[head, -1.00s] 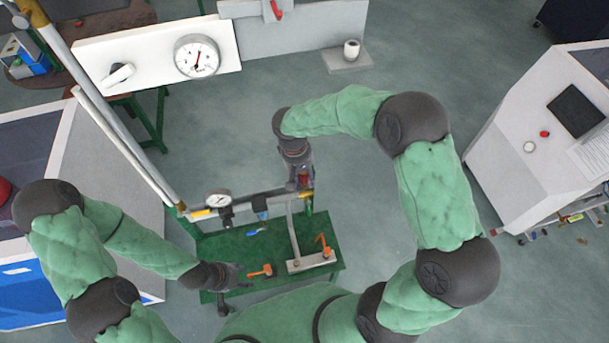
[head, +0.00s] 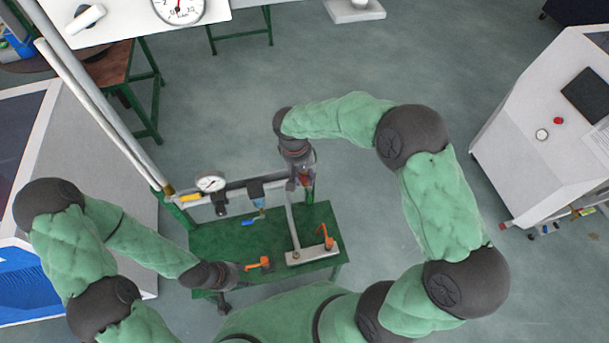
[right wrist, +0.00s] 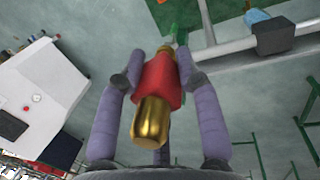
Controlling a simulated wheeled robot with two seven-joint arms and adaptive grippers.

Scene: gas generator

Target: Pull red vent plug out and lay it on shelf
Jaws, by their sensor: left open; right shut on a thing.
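The red vent plug (right wrist: 158,82), a red body with brass ends, is between the fingers of my right gripper (right wrist: 155,75) in the right wrist view. The gripper is shut on its red part. The plug's far brass end is near a pale pipe; I cannot tell whether it is still seated. In the head view my right gripper (head: 303,180) is at the right end of the pipe rail, above a green shelf (head: 215,240), and mostly hides the plug. My left gripper (head: 235,275) is open and empty at the shelf's front left, near an orange handle (head: 258,264).
A grey bracket (head: 310,255) with another orange handle (head: 326,238) stands on the shelf's right. Floor is clear right of the shelf.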

